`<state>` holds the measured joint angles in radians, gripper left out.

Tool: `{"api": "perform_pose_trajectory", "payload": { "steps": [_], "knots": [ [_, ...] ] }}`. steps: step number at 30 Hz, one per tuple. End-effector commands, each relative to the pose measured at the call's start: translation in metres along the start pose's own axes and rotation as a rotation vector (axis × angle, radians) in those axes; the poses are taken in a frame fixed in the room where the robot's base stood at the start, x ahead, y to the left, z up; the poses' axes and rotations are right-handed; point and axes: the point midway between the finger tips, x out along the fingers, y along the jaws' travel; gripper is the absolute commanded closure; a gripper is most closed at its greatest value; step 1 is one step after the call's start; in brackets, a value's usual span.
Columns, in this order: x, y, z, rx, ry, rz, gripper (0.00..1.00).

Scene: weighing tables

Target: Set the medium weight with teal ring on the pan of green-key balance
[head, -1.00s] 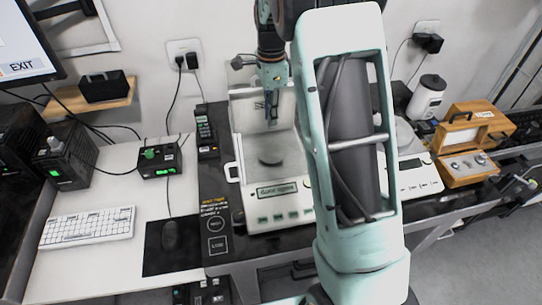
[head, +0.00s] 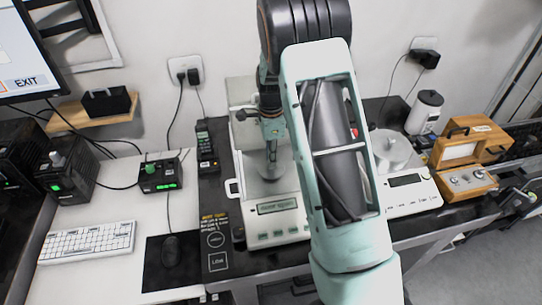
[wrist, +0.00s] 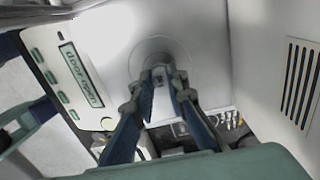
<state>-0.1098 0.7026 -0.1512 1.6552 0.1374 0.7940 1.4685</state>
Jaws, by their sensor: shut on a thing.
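The green-key balance (head: 277,232) stands left of my arm in the head view, its chamber open at the front. In the wrist view its front panel (wrist: 68,70) shows green keys and a display reading "door:open". Its round pan (wrist: 150,50) lies under my fingertips. My gripper (wrist: 160,76) points down inside the chamber and is shut on a small grey metal weight (wrist: 158,71), mostly hidden by the fingers. I cannot make out a teal ring or whether the weight touches the pan. In the head view my gripper (head: 270,165) is low over the pan.
A second balance (head: 410,190) stands to the right, partly behind my arm. An open wooden weight box (head: 466,185) lies farther right. The chamber's side wall (wrist: 285,70) is close to my gripper. A keyboard (head: 88,241) and a mouse (head: 171,250) are at the left.

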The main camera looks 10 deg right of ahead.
Motion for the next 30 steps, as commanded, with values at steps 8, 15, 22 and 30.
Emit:
{"api": "perform_pose_trajectory", "payload": {
  "steps": [8, 15, 22, 30],
  "knots": [
    [0.003, 0.000, 0.000, 0.000, 0.000, 0.000, 0.81],
    [0.003, 0.000, 0.000, 0.000, 0.000, 0.000, 0.69],
    [-0.002, 0.000, 0.000, 0.000, 0.000, 0.000, 0.69],
    [-0.049, -0.002, 0.000, -0.001, 0.001, -0.006, 0.69]
  ]
}}
